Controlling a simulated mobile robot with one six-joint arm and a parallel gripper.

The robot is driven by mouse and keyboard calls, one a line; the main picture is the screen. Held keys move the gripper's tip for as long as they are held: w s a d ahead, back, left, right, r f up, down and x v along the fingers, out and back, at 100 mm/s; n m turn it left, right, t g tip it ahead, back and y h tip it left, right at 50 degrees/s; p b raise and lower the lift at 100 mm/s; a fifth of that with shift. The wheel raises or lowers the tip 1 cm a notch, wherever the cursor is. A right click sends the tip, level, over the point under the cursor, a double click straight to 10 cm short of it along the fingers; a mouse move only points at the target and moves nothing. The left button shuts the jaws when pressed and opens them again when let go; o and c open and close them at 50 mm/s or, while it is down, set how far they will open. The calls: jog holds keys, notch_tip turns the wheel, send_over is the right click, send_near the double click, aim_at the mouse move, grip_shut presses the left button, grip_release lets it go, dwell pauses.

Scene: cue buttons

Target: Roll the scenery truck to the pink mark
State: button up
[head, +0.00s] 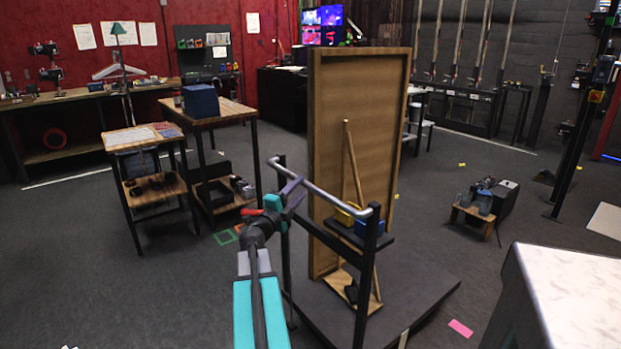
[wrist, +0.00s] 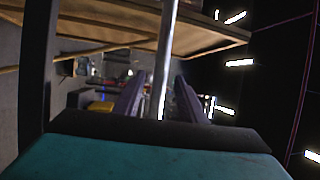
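The scenery truck is a low dark platform (head: 415,285) carrying an upright wooden flat (head: 350,100) with a diagonal brace. A grey push bar (head: 325,192) on black posts runs across its near side and also shows in the wrist view (wrist: 167,50). My gripper (head: 301,190) is at the left part of the bar, its fingers spread apart. In the wrist view the bar lies between the purple fingers (wrist: 160,95), with slim gaps beside it; I cannot tell how deep it sits. The pink mark (head: 460,328) is on the floor right of the platform.
Two wooden tables (head: 145,137) stand at the left. A pale-topped block (head: 575,290) stands at the right front, near the pink mark. A small wooden stand (head: 470,217) is farther right.

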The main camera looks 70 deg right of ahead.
jog(key=x, duration=0.8)
jog(key=shift+r, duration=0.1)
grip_shut()
jog(key=shift+w+d, duration=0.1)
dwell(0.4)
